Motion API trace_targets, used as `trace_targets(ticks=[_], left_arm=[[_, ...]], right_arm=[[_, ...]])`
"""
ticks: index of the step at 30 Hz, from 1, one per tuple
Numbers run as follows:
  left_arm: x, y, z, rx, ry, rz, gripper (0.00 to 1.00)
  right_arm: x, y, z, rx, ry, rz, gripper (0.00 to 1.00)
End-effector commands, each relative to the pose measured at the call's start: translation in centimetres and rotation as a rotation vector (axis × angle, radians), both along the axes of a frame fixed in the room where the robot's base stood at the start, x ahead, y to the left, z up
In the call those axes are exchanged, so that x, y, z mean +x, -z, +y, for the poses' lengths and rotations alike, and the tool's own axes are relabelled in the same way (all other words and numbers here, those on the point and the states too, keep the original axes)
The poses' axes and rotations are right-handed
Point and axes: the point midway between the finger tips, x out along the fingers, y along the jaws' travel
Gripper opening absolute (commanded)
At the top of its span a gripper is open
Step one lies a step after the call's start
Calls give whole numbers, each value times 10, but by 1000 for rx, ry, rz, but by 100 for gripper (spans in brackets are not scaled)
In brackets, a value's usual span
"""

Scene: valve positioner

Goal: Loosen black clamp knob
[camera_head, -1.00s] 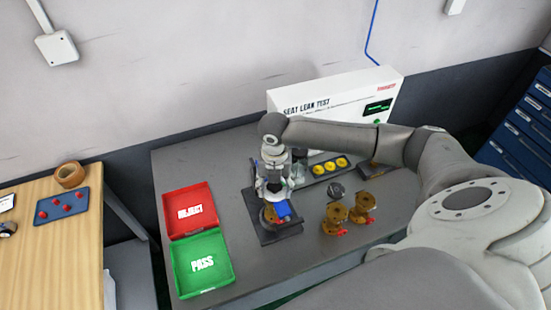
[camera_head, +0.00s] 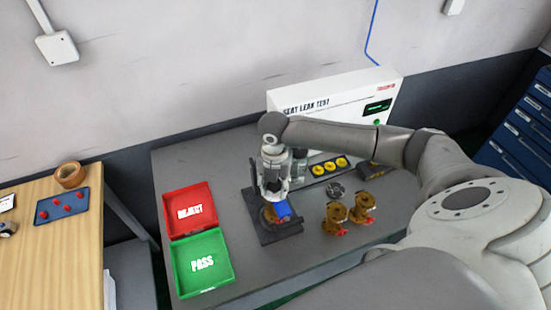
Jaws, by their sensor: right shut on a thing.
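The black clamp fixture (camera_head: 278,233) stands on the grey bench, with a brass valve (camera_head: 268,214) and a blue part (camera_head: 283,209) in it. My right gripper (camera_head: 272,190) points down over the fixture, close above the valve. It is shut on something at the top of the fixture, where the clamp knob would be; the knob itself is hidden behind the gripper. My left gripper is not in view.
A red REJECT tray (camera_head: 190,209) and a green PASS tray (camera_head: 202,264) lie left of the fixture. Two brass valves (camera_head: 335,217) (camera_head: 364,206) stand to its right. The white SEAT LEAK TEST box (camera_head: 335,105) and a dark strip with yellow discs (camera_head: 330,167) are behind.

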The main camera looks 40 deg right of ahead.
Motion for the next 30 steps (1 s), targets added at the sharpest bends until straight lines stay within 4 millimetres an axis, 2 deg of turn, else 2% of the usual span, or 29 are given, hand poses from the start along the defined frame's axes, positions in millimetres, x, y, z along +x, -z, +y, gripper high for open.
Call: trace_targets(ticks=[5,24,30], left_arm=[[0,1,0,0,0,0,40],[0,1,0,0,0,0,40],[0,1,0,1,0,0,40]], right_arm=[[-4,4,0,-2,-138,10,0],[-5,6,1,1,-950,13,0],[-5,6,1,2,-1158,14,0]])
